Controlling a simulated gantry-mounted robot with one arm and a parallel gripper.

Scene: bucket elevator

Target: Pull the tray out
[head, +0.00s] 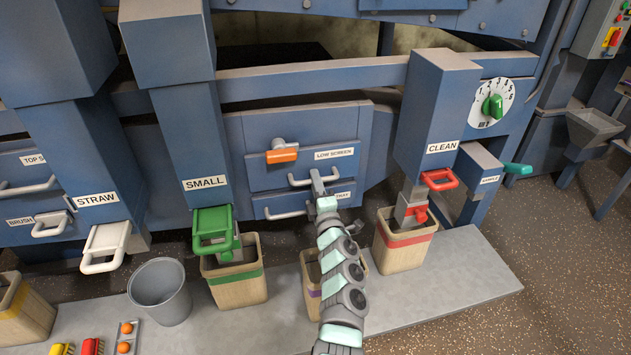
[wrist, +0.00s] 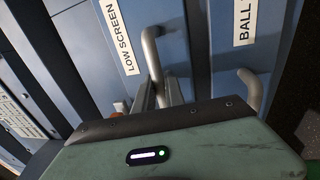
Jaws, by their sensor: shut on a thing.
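A blue front panel labelled LOW SCREEN (head: 285,165) has a grey bar handle (head: 298,182), which also shows in the wrist view (wrist: 152,50). Below it is a blue tray front (head: 262,202) with its own grey handle (head: 283,214); its label reads BALL T in the wrist view (wrist: 244,22). My gripper (head: 318,186) is shut on the LOW SCREEN handle; its fingers also show in the wrist view (wrist: 166,95). The lower tray handle stands apart from the fingers in the wrist view (wrist: 251,90). My arm partly hides the tray's label.
An orange-handled latch (head: 282,155) is on the upper panel. Blue spouts with a green handle (head: 212,222) and a red handle (head: 440,179) flank the panels. Below, sacks (head: 238,285) and a grey bucket (head: 160,290) stand on a grey slab (head: 450,285).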

